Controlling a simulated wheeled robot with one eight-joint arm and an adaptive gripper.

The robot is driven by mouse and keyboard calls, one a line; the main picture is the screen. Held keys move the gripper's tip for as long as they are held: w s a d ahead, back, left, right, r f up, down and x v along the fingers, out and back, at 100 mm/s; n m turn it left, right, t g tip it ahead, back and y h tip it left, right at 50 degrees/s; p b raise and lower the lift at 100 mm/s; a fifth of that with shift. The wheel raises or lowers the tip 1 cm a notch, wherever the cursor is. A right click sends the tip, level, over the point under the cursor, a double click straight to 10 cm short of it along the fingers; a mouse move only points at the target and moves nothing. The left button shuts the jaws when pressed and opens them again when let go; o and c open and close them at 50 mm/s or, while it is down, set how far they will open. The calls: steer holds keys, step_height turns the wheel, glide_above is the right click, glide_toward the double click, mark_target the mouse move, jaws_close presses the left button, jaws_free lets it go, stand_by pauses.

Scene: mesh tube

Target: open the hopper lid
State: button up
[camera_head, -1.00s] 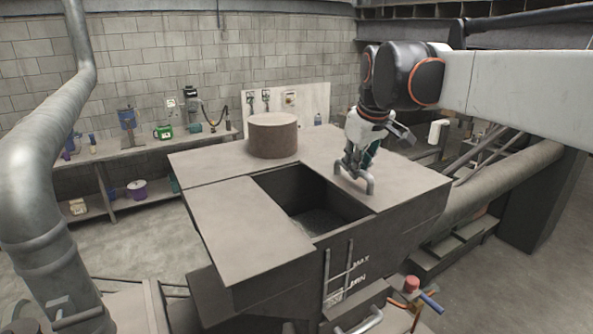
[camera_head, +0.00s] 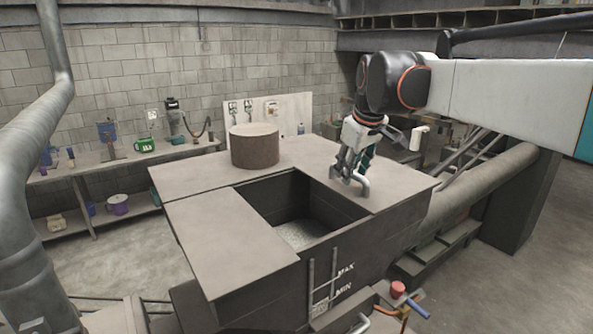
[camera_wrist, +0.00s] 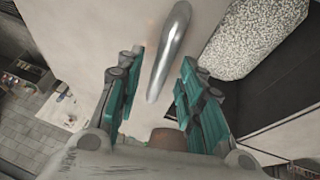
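The hopper lid (camera_head: 392,182) is a flat grey panel on top of the hopper, right of a rectangular opening. Its silver bar handle (camera_head: 361,186) stands on it near the opening; the handle also shows in the wrist view (camera_wrist: 172,48). My gripper (camera_head: 350,176) is down at the handle from above. In the wrist view my gripper's fingers (camera_wrist: 160,85) are apart, one on each side of the handle, with a small gap visible; contact is hard to tell. The opening shows dark walls and pale grainy material (camera_head: 300,232) inside, also seen in the wrist view (camera_wrist: 255,35).
A fixed flat panel (camera_head: 225,235) lies left of the opening, and a brown round block (camera_head: 254,147) stands behind it. A thick pipe (camera_head: 25,190) rises at the left. A red-topped part and blue handle (camera_head: 420,305) stick out at the lower right. A shelf bench lines the back wall.

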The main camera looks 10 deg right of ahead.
steer(key=v, duration=1.2)
